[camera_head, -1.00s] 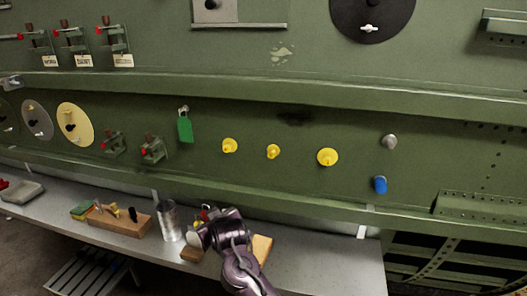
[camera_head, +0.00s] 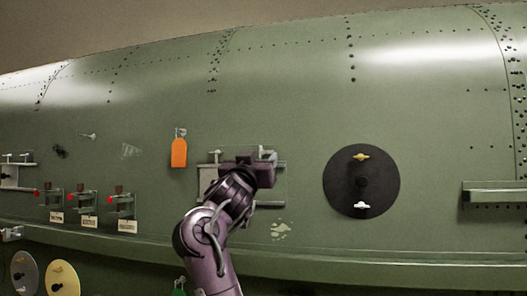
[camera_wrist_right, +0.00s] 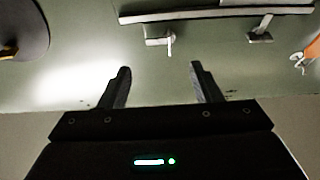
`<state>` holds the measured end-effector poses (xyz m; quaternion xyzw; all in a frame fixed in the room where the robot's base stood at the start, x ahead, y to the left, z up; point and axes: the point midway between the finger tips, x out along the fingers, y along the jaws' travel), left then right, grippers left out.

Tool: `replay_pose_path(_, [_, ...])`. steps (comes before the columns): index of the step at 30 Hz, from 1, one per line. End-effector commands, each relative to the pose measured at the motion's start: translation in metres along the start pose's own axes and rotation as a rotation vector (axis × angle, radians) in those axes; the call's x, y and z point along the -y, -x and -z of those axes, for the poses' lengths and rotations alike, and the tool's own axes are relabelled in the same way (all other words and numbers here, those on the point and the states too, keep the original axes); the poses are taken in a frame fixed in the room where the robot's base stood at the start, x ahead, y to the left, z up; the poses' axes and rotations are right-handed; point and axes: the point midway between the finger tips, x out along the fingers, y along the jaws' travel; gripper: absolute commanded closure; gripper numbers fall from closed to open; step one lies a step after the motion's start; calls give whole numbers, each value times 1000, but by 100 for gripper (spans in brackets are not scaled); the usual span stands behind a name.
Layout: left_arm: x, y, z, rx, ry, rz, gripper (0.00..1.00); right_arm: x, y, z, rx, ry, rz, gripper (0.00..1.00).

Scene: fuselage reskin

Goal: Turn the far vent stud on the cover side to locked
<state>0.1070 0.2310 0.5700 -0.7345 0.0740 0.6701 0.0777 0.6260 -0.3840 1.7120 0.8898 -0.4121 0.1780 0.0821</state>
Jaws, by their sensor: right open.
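My right gripper (camera_head: 262,168) is raised in front of a pale plate (camera_head: 207,182) with a rail on the green fuselage wall, hiding much of it. In the right wrist view the gripper (camera_wrist_right: 160,82) is open, with nothing between its fingers. Beyond the fingertips are two small pale studs with cross handles, a near-left one (camera_wrist_right: 160,41) and a right one (camera_wrist_right: 262,30), beside the rail (camera_wrist_right: 215,13). A black disc (camera_head: 337,180) carries a yellow winged stud (camera_head: 360,156) and a white one (camera_head: 362,206). I cannot tell which stud is named. My left gripper is not in view.
An orange tag (camera_head: 179,152) hangs left of the plate. Several red-ended clamps, such as one at left (camera_head: 121,205), stand farther left. A ledge (camera_head: 400,268) runs below, and a bracket (camera_head: 495,194) juts out at right. The upper wall is clear.

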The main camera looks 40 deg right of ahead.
Motion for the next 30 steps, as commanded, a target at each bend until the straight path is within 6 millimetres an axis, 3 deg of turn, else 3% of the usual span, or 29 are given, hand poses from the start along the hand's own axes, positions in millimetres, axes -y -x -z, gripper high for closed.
replay_pose_path(3, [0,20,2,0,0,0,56,0,-23,5,2,4,-1,42])
replay_pose_path(10, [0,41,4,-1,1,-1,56,0,-56,3,2,3,1,42])
replay_pose_path(22, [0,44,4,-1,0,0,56,1,-65,-1,1,0,3,42])
replay_pose_path(30, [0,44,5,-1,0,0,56,1,-65,-1,1,0,3,75])
